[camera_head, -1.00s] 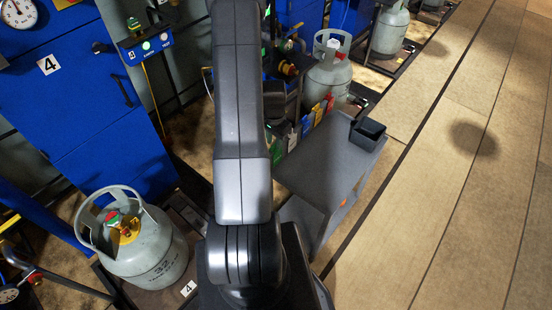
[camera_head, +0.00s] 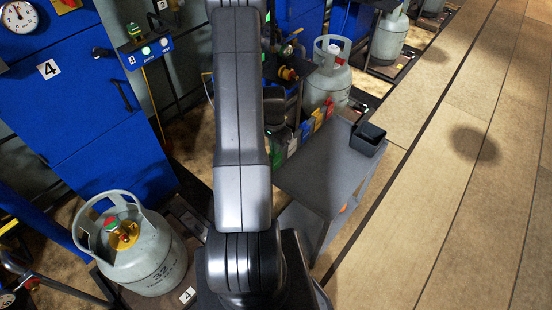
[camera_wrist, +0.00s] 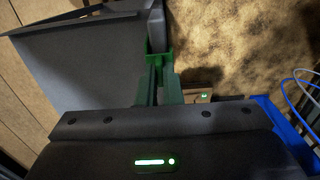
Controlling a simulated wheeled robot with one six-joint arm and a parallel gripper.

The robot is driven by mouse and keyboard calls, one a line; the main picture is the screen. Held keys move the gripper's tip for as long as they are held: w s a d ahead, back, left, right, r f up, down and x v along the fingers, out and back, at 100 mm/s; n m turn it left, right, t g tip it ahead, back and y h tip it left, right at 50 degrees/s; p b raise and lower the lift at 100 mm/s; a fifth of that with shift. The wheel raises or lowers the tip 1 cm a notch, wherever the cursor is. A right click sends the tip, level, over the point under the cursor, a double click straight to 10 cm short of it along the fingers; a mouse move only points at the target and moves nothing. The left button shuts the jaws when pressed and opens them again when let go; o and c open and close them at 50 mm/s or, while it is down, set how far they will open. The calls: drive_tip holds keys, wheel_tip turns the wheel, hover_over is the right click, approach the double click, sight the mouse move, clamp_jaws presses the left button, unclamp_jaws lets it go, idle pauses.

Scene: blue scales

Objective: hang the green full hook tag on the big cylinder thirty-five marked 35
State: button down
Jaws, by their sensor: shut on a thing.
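My gripper (camera_wrist: 160,88) points away from the wrist camera and is shut on a green tag (camera_wrist: 158,57), of which only part shows between and beyond the fingers. In the head view my own arm hides the gripper and the tag. A grey cylinder marked 32 (camera_head: 150,262), with a collar and a red, green and yellow valve top, stands at the lower left. Another grey cylinder (camera_head: 328,85) stands farther back, right of my arm; its marking is not readable. I cannot make out a 35 on any cylinder.
A grey cart (camera_head: 315,180) with a black box (camera_head: 368,138) stands right of my arm. Blue cabinets (camera_head: 75,110) stand at left. The wooden floor (camera_head: 470,200) at right is clear. Blue cables (camera_wrist: 300,90) show in the wrist view.

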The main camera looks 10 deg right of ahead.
drive_tip(key=shift+r+p, duration=0.7)
drive_tip(key=shift+r, duration=1)
